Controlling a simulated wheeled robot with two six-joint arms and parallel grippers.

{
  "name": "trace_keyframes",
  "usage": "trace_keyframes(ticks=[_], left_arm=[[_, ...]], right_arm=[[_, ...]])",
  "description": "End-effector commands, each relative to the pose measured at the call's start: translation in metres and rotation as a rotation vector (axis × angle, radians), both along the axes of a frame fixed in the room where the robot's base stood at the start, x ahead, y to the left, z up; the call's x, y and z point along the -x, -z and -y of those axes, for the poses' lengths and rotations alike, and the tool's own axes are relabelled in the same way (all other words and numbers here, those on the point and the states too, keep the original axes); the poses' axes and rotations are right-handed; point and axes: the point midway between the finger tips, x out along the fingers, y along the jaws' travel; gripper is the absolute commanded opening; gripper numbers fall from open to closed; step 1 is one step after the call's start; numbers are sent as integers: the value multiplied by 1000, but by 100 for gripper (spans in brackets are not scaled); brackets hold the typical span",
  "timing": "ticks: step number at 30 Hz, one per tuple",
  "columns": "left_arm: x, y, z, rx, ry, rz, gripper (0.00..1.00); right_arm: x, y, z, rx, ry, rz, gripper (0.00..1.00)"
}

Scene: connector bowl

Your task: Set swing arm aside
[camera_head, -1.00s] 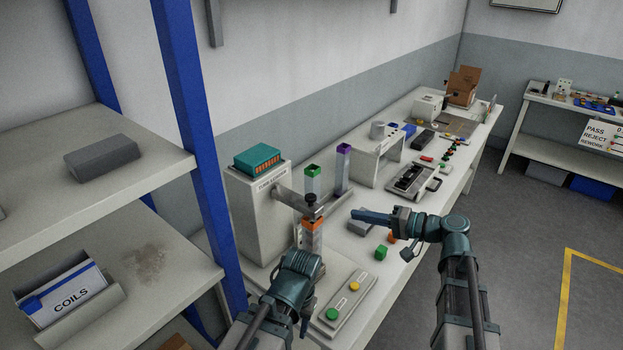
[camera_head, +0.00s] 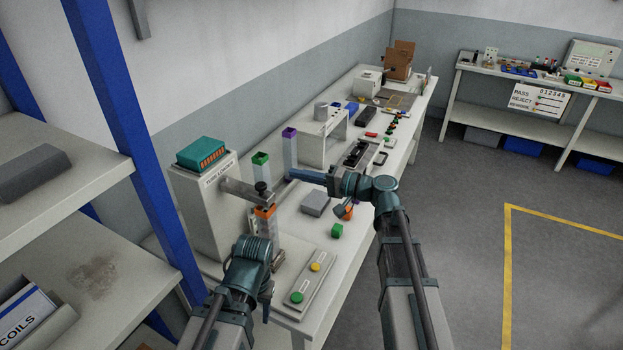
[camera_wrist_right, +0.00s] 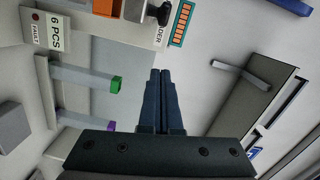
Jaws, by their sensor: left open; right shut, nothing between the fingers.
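The swing arm (camera_head: 240,190) is a grey bar reaching out from the white tube loader (camera_head: 200,215). Its black knob (camera_head: 262,187) stands above the orange-topped clear tube (camera_head: 265,212); the knob also shows at the top of the right wrist view (camera_wrist_right: 163,13). My right gripper (camera_head: 292,174) is shut and empty, its fingers pointing left near the purple-topped tube (camera_head: 289,133). In the right wrist view its fingers (camera_wrist_right: 161,75) lie together. My left gripper (camera_head: 255,243) is open, low in front of the orange-topped tube; its fingers are largely hidden behind its wrist.
A green-topped tube (camera_head: 260,159) stands behind the arm. A blue shelf post (camera_head: 130,130) rises at the left. The floor at the right is open.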

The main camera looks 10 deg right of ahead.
Motion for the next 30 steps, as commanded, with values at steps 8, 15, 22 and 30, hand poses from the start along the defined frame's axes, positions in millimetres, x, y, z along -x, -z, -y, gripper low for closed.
trace_keyframes(ticks=[8,15,22,30], left_arm=[[0,5,0,0,0,0,50],[0,8,0,0,0,0,50],[0,9,0,0,0,0,50],[0,9,0,0,0,0,50]], right_arm=[[-8,5,-43,0,-1,0,0],[6,9,-58,1,1,0,0],[8,9,-61,1,1,0,0],[9,9,-62,1,1,0,0]])
